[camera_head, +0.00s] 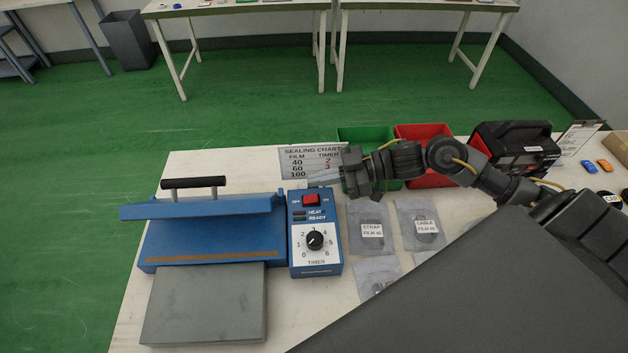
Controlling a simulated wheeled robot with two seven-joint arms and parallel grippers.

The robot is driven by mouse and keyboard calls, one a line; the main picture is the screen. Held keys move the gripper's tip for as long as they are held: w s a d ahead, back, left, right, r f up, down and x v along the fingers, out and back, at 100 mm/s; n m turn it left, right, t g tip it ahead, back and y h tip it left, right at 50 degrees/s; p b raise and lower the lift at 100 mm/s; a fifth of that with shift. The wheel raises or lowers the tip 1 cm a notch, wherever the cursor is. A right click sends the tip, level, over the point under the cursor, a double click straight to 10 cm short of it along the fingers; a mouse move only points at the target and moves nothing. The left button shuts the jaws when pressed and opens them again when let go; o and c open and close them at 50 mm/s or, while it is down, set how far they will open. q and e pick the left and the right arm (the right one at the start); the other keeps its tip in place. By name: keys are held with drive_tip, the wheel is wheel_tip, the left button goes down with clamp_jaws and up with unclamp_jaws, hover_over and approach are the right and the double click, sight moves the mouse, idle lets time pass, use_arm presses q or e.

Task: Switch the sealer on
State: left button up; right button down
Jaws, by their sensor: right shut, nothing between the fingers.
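The sealer (205,235) is a blue machine on the left of the white table, with a raised lid bar, a black handle (193,183) and a grey plate in front. Its blue control box (316,262) stands at its right side. The box carries a red switch (310,199) marked OFF and ON, HEAT and READY lamps that look dark, and a black timer knob (314,240). My right gripper (322,180) is shut and empty, its tips pointing left just above and behind the red switch; a small gap seems to separate them. My left gripper is out of view.
A sealing chart sign (297,162) stands behind the box, close to my gripper. Several labelled bags (372,240) lie right of the box. Green (362,135) and red (420,131) bins and a black device (512,143) stand behind my right arm.

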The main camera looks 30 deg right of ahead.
drive_tip(key=r+v, duration=0.1)
drive_tip(key=v, duration=0.7)
drive_tip(key=shift+a, duration=0.25)
drive_tip(key=shift+a, duration=0.1)
